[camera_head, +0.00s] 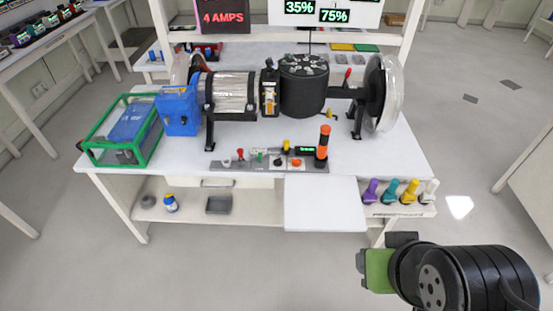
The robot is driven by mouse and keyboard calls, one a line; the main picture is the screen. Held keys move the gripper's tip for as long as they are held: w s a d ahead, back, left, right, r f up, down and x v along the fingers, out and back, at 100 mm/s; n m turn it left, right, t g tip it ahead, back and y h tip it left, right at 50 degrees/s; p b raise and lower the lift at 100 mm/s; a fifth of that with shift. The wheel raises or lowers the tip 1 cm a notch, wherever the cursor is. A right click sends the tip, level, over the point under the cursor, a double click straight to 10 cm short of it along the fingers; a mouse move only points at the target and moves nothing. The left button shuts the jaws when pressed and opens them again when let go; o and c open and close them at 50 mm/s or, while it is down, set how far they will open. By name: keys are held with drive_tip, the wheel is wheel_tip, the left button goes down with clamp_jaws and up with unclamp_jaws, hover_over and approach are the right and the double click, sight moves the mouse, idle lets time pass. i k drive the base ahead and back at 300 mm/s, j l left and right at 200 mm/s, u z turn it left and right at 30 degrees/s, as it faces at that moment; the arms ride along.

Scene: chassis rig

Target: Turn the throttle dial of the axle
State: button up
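The axle rig (236,92) lies across the white table, with a metal cylinder, a black motor drum (304,85) and a clear-covered wheel (383,93) at its right end. In front of it is a grey control panel (230,164) with several small red, green, yellow, white and black controls, a small green-lit display and an upright orange-and-black post (322,143). I cannot tell which control is the throttle dial; they are too small. My gripper (375,270), with a green part at its end, is at lower right, in front of the table and apart from the panel. Its fingers are not clear.
A blue box (178,111) and a green-framed case (122,130) stand at the table's left. A white shelf (325,204) juts out at the front. Coloured handles (390,192) stand in a rack at right. Overhead screens read 4 AMPS, 35% and 75%.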

sight(278, 162)
drive_tip(key=i+j, duration=0.85)
drive_tip(key=i, duration=0.05)
